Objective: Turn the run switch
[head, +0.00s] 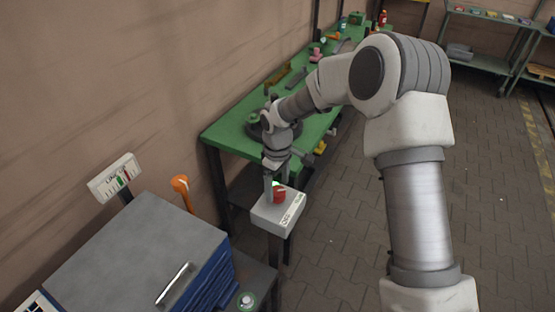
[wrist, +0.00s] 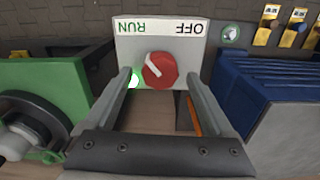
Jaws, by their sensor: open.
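The run switch is a red round knob (wrist: 160,70) on the face of a light grey box (wrist: 190,50) marked RUN and OFF, upside down in the wrist view. The knob's white mark slants up and left, toward the RUN side. A green lamp (wrist: 132,79) beside the left finger looks lit. My gripper (wrist: 159,80) is open, with one finger on each side of the knob; I cannot tell whether they touch it. In the head view my gripper (head: 273,189) points down at the box (head: 277,213), and the red knob (head: 280,194) shows partly behind it.
A green workbench (head: 225,133) with tools stands behind the box. At left are a grey-topped blue cabinet (head: 145,245), an orange handle (head: 181,187) and a gauge sign (head: 115,178). Paved floor (head: 345,215) is open to the right.

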